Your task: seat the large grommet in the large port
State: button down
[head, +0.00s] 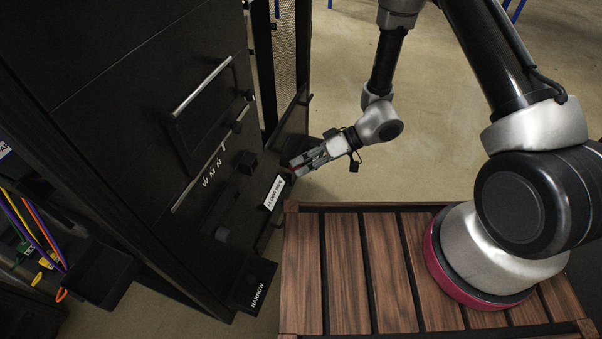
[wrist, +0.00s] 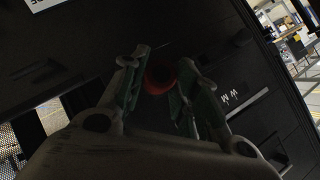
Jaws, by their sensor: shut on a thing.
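My gripper (head: 297,164) reaches down and left to the dark rack face in the head view. In the wrist view its two green-padded fingers (wrist: 158,82) are closed on a red-orange round piece, the large grommet (wrist: 158,76). The grommet is at the fingertips, in front of the black panel, and its far side is hidden. I cannot tell whether it touches the panel. I cannot pick out the large port; the panel behind the grommet is too dark.
The black rack (head: 150,110) has a projecting handle (head: 203,87), a white label (head: 273,192) just below my gripper and a box marked NARROW (head: 252,287). Coloured cables (head: 35,232) hang at far left. A slatted wooden platform (head: 345,270) lies below my arm. Open floor shows behind.

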jog(key=s, duration=0.1)
jog(key=s+a+f+n+g, duration=0.1)
jog(key=shift+s, duration=0.35)
jog(key=shift+d, duration=0.1)
jog(key=shift+w+a, duration=0.3)
jog(key=shift+a, duration=0.6)
jog(key=shift+w+a, duration=0.35)
jog(key=shift+a, duration=0.6)
jog(key=shift+w+a, duration=0.3)
jog(key=shift+a, duration=0.6)
jog(key=shift+w+a, duration=0.25)
jog(key=shift+a, duration=0.4)
jog(key=shift+w+a, duration=0.2)
jog(key=shift+a, duration=0.45)
jog(key=shift+w+a, duration=0.25)
jog(key=shift+a, duration=0.4)
jog(key=c, duration=1)
grip_release()
jog(key=v, duration=1.2)
jog(key=shift+w, duration=0.1)
